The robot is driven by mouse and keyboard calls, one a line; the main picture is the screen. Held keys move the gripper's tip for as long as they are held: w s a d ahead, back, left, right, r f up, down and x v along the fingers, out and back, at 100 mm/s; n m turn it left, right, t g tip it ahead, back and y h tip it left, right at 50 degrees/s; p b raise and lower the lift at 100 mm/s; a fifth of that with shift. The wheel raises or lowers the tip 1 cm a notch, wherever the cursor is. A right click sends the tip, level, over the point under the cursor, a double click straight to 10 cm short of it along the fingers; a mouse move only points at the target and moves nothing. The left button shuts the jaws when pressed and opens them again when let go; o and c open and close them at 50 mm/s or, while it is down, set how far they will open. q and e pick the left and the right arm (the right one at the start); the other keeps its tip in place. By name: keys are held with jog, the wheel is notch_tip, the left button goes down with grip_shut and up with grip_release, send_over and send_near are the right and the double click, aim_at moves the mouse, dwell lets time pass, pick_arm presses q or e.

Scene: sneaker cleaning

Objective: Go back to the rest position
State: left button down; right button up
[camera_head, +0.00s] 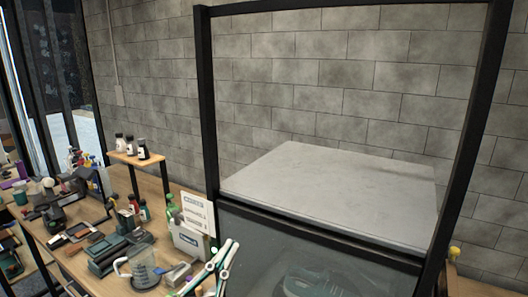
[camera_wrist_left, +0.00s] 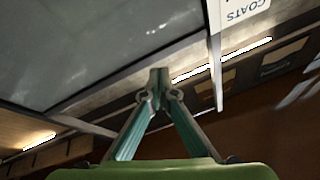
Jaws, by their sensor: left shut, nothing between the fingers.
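My left gripper (camera_head: 231,246) shows at the bottom of the head view, in front of the workbench's right end and beside the black-framed cabinet. Its slim green and white fingers point up. In the left wrist view the two green fingers of the left gripper (camera_wrist_left: 159,78) meet at their tips, with nothing between them. My right gripper is not in view.
A wooden workbench (camera_head: 72,262) on the left is crowded with bottles, boxes and a clear measuring jug (camera_head: 146,270). A black-framed cabinet (camera_head: 208,110) with a bare grey top (camera_head: 330,190) stands close by. A teal shape (camera_head: 315,283) shows dimly through its glass.

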pick_arm(q)
jog(key=s+a+f+n+g+y, duration=0.1)
jog(key=a+f+n+g+y, duration=0.25)
jog(key=a+f+y, duration=0.5)
jog(key=s+a+f+n+g+y, duration=0.25)
jog(key=a+f+n, duration=0.25)
jog(key=f, duration=0.6)
jog(key=s+f+g+h, duration=0.1)
jog(key=s+f+g, duration=0.4)
jog(key=s+f, duration=0.4)
jog(key=s+f+g, duration=0.5)
jog(key=s+f, duration=0.2)
jog(key=s, duration=0.4)
notch_tip(320, 180, down, 29)
jog(key=s+g+b, duration=0.2)
jog(key=s, duration=0.1)
jog(key=s+a+f+m+g+b, duration=0.1)
jog(key=s+a+f, duration=0.2)
jog(key=s+f, duration=1.3)
jog(key=shift+s+f+b, duration=0.25)
jog(key=shift+f+b, duration=0.15)
jog(key=shift+f, duration=0.1)
